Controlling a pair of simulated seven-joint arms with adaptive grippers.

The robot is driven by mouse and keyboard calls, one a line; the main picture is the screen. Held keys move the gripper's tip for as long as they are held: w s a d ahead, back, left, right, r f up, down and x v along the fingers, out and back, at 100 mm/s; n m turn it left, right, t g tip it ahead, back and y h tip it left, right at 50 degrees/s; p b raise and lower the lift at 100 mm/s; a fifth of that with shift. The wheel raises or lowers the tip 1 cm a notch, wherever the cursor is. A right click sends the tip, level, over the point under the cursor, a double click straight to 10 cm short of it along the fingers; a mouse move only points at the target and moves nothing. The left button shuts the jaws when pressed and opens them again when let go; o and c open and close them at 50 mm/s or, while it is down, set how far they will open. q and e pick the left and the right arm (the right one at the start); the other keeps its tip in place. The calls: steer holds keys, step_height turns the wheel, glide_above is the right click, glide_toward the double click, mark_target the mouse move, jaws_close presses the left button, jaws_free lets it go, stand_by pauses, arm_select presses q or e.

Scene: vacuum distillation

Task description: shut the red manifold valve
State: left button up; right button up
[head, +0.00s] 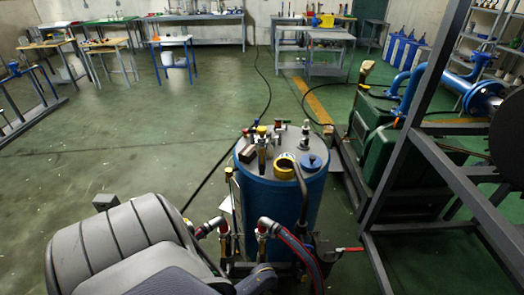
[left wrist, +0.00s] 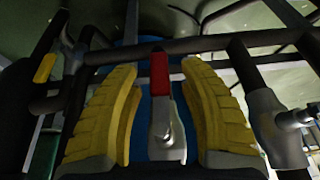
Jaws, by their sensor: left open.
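The red manifold valve shows in the left wrist view as a red lever handle (left wrist: 160,75) on a pale metal stem. My left gripper (left wrist: 158,68) is open, with one ridged yellow finger on each side of the red handle. Gaps show between the handle and both fingers, so it is not gripped. In the head view a red lever (head: 350,249) sticks out to the right, low beside the blue tank (head: 268,205); I cannot tell if it is the same handle. My grey arm fills the lower left there and hides its gripper. My right gripper is not in view.
Dark pipes (left wrist: 210,43) cross just beyond the fingers in the left wrist view. A grey metal fitting (left wrist: 275,130) is close on the right and a yellow handle (left wrist: 45,68) on the left. In the head view a grey frame (head: 445,165) stands right of the tank.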

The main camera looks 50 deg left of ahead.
arm_select(q)
jaws_close()
stand_by(0.7)
